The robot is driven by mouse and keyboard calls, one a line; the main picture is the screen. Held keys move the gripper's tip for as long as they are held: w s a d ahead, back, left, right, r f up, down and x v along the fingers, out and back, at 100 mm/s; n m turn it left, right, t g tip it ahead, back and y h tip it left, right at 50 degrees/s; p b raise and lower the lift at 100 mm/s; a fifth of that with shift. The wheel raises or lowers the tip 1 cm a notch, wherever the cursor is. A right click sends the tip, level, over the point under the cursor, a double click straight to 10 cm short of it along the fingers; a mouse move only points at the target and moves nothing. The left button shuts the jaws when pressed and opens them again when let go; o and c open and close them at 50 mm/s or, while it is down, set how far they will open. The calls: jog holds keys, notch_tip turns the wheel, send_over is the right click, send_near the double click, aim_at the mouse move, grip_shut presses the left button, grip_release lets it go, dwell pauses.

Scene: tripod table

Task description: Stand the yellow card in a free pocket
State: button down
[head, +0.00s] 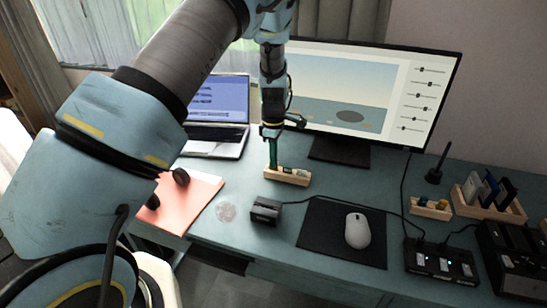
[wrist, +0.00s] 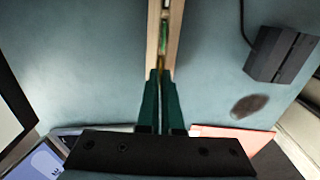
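My gripper (wrist: 161,72) points down with its green fingers nearly together, and a thin yellow edge, the yellow card (wrist: 161,62), shows between the fingertips. The card is seen edge-on, and most of it is hidden by the fingers. The fingertips are at the left end of a small wooden holder (head: 290,177), which also shows in the wrist view (wrist: 151,40). A green item and a pale item sit in the holder beyond the fingers. I cannot tell whether the card's lower edge is inside a pocket. In the head view my gripper (head: 273,163) hides the card.
A black box (head: 265,211) with a cable stands in front of the holder. A mouse (head: 357,230) lies on a black mat. At right are another small wooden holder (head: 431,209) and a larger wooden rack (head: 512,214) with dark cards. A monitor (head: 420,100) stands behind.

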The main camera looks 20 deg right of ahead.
jog(key=shift+f, duration=0.55)
jog(key=c, duration=1)
grip_release()
jog(key=shift+r, duration=0.15)
notch_tip(320, 180, up, 11)
jog(key=b, duration=0.2)
jog(key=shift+b, duration=0.4)
jog(key=shift+f, duration=0.2)
